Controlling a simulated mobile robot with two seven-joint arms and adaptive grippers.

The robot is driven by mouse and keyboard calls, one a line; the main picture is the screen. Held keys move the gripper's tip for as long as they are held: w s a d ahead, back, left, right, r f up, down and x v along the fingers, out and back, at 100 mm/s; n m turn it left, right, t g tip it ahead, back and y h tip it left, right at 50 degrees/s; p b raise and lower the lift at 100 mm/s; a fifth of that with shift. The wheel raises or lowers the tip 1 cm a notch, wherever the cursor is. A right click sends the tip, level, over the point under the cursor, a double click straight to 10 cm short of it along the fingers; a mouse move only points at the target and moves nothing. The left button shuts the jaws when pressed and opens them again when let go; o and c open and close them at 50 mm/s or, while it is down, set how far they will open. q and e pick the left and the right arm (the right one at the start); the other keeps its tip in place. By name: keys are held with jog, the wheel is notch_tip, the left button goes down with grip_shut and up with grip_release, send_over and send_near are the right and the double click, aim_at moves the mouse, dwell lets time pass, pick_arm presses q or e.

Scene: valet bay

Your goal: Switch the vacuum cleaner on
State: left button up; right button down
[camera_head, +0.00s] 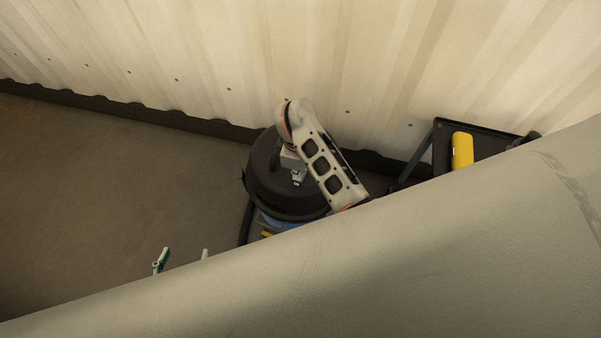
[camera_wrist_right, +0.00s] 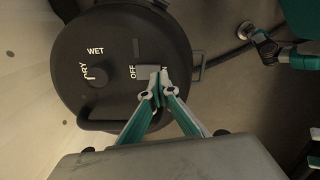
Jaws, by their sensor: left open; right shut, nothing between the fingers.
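The vacuum cleaner (camera_head: 262,180) stands by the wall with its round black lid up, partly hidden by my right arm. In the right wrist view its lid (camera_wrist_right: 105,120) fills the left and middle, with a WET/DRY knob (camera_wrist_right: 97,78). A grey switch (camera_wrist_right: 148,71) sits between the OFF and ON marks. My right gripper (camera_wrist_right: 158,84) is shut and empty, its fingertips over the lower right part of the switch. I cannot tell if they touch it. My left gripper (camera_head: 183,257) is open and empty, left of the vacuum, with only its fingertips showing.
A large smooth beige surface (camera_head: 350,265) fills the foreground and hides the vacuum's lower part. A black trolley (camera_head: 488,143) with a yellow item (camera_head: 462,150) stands at right. A dark hose (camera_wrist_right: 232,56) leaves the vacuum. The floor (camera_head: 100,190) at left is clear.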

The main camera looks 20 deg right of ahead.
pick_arm(q)
jog(key=shift+w+r, duration=0.1)
jog(key=shift+w+a+r, duration=0.15)
jog(key=shift+w+r, duration=0.05)
jog(key=shift+w, duration=0.15)
jog(key=shift+s+f, duration=0.25)
jog(key=shift+f, duration=0.15)
pick_arm(e)
jog(key=shift+f, duration=0.25)
